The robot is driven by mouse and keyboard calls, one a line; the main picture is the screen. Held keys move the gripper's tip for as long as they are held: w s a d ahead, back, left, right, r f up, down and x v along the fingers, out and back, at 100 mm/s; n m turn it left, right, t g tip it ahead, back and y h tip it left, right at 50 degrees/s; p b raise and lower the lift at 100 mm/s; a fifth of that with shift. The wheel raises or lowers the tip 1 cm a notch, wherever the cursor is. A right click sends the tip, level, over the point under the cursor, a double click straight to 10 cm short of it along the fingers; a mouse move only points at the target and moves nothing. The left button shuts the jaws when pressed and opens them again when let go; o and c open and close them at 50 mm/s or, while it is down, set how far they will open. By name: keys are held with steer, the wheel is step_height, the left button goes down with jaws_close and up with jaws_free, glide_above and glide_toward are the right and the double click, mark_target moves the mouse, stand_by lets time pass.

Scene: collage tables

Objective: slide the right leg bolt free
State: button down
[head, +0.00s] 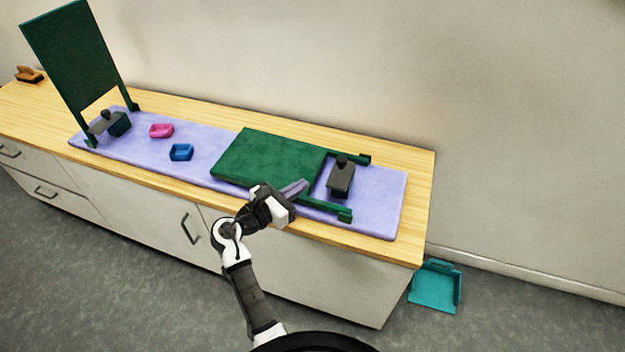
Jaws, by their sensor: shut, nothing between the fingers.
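A green panel (268,158) lies flat on the lavender mat, with two dark green legs reaching right from it. The far leg (348,157) and the near leg (328,207) end in small blocks. A dark grey block with a black knob (340,180) sits between these legs; it looks like a bolt, but I cannot tell how it is fixed. A similar grey piece with a knob (102,122) sits by the upright green panel (72,58) at the left. My gripper (303,185) is shut and empty, at the flat panel's near right corner, left of the knobbed block and apart from it.
The lavender mat (205,172) covers much of the wooden counter (300,227). A brown brush (29,75) stands far left. A teal dustpan (435,287) is on the floor. The mat's right end is clear.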

steer(key=shift+v, duration=1.4)
steer(key=shift+r, duration=0.1)
